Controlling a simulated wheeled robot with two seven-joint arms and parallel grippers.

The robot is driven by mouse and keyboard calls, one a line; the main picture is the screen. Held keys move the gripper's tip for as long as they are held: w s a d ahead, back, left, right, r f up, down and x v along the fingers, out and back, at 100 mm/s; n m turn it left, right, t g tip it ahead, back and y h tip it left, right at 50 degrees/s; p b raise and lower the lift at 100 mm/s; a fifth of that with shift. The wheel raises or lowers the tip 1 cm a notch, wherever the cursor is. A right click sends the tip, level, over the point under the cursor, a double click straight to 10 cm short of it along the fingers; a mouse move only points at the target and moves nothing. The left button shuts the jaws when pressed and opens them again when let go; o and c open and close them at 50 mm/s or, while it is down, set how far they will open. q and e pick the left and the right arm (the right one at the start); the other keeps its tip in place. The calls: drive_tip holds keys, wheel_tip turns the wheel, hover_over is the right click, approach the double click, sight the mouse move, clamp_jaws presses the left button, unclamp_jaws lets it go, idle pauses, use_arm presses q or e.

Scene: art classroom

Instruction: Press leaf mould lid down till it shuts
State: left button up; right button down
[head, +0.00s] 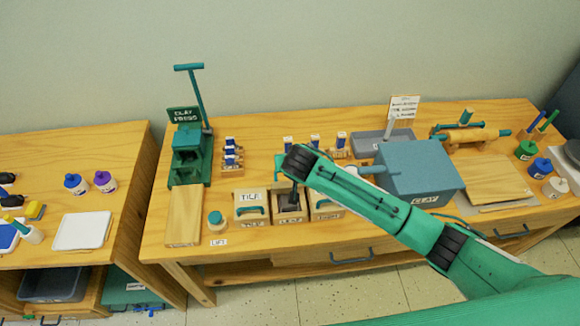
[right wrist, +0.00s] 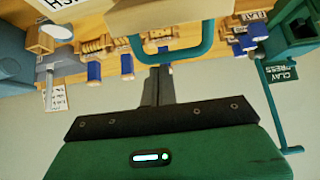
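The leaf mould (head: 290,219) is the middle one of three wooden mould boxes near the table's front edge. Its dark inside shows from above, so it stands open. My right gripper (head: 293,196) points down over it, and the arm hides part of its back. In the right wrist view the gripper's fingers (right wrist: 156,85) are together with nothing seen between them. A wooden panel with a teal handle (right wrist: 208,45) is close beyond the fingertips; I cannot tell whether it is the leaf mould's lid or whether they touch. My left gripper is not in view.
The tile mould (head: 251,207) stands at the left and another mould (head: 327,209) at the right, close by. A green clay press (head: 190,155) stands farther left. A blue-grey clay box (head: 418,170) lies right, partly behind my arm.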

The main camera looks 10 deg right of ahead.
drive_tip(key=s+t+b, duration=0.1)
drive_tip(key=s+f+b, duration=0.1)
drive_tip(key=s+t, duration=0.1)
drive_tip(key=shift+s+f+t+b, duration=0.1)
drive_tip(key=shift+f+t+b, duration=0.2)
drive_tip(key=shift+b, duration=0.1)
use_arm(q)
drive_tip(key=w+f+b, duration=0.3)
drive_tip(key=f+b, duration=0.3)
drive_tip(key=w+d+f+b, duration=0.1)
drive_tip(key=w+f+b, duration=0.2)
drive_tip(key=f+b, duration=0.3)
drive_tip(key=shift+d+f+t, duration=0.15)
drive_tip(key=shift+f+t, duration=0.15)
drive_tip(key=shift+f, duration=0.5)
use_arm(e)
drive_tip(key=s+t, duration=0.1)
drive_tip(key=s+f+t, duration=0.1)
drive_tip(key=s+t, duration=0.1)
drive_tip(key=s+f+t, duration=0.1)
drive_tip(key=s+t, duration=0.1)
drive_tip(key=shift+s+f, duration=0.15)
drive_tip(key=shift+f, duration=0.05)
